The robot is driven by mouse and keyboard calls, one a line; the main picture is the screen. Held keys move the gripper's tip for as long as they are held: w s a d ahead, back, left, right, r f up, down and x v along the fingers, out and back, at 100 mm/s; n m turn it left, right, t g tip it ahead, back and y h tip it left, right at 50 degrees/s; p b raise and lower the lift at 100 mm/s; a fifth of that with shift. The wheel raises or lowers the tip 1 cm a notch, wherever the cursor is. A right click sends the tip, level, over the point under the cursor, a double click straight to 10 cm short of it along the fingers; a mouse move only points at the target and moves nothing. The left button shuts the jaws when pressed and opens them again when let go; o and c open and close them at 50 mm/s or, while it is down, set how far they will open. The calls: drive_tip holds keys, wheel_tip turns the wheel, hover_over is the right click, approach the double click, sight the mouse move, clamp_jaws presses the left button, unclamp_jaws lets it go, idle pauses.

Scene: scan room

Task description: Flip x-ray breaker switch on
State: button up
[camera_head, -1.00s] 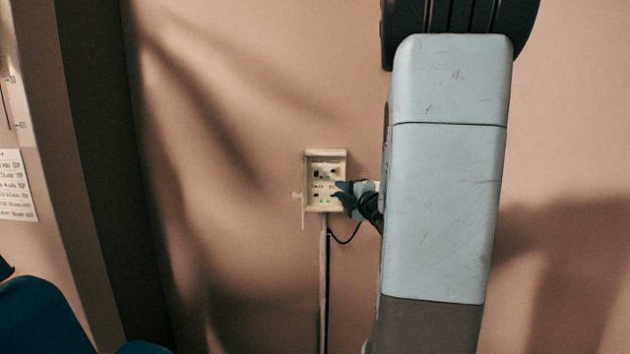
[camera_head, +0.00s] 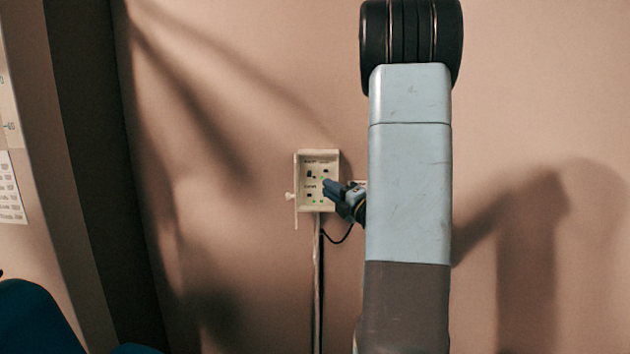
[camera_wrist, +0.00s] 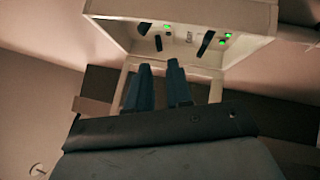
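The breaker box (camera_head: 299,180) is a small cream wall box with an open front, dark switches and tiny labels. It also shows at the top of the wrist view (camera_wrist: 255,50), with dark switches (camera_wrist: 206,42) and several green lights (camera_wrist: 222,27). The labels are too small to tell which switch is the x-ray one. My gripper (camera_head: 325,186) is at the box's right side, its blue-grey fingertips overlapping the lower right of the panel. In the wrist view my gripper (camera_wrist: 160,65) has its two fingers apart with an empty gap, just short of the switches. Contact cannot be told.
A conduit (camera_head: 317,270) runs down the wall below the box, with a black cable (camera_head: 341,236) looping beside it. A small knob (camera_head: 290,196) sticks out at the box's left. A dark blue object (camera_head: 35,320) stands at lower left. The wall around the box is bare.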

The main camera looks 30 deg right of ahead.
sight(311, 177)
drive_tip(key=x, duration=0.7)
drive_tip(key=shift+r, duration=0.1)
drive_tip(key=shift+c, duration=0.5)
clamp_jaws()
